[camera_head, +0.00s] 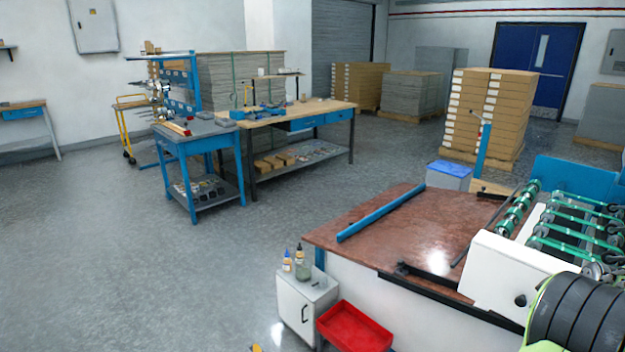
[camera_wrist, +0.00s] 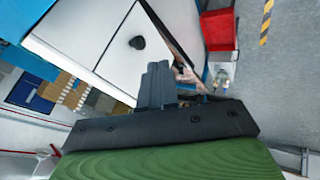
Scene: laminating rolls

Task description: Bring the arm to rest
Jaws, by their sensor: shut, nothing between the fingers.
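My gripper (camera_wrist: 158,80) shows in the wrist view, its two dark fingers together and nothing between them. It points toward the white side housing (camera_wrist: 100,35) of the laminating machine, which has a black knob, and appears apart from it, though the gap is hard to judge. In the head view the same white housing (camera_head: 515,275) stands at the lower right, beside green-ringed rollers (camera_head: 520,208). The fingertips do not show in the head view.
The machine's reddish-brown table (camera_head: 385,225) carries a blue bar (camera_head: 380,213). A red bin (camera_head: 355,328) and a small white cabinet (camera_head: 305,302) with bottles stand in front. Workbenches (camera_head: 290,112) and stacked pallets (camera_head: 490,112) stand farther back. The grey floor at left is clear.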

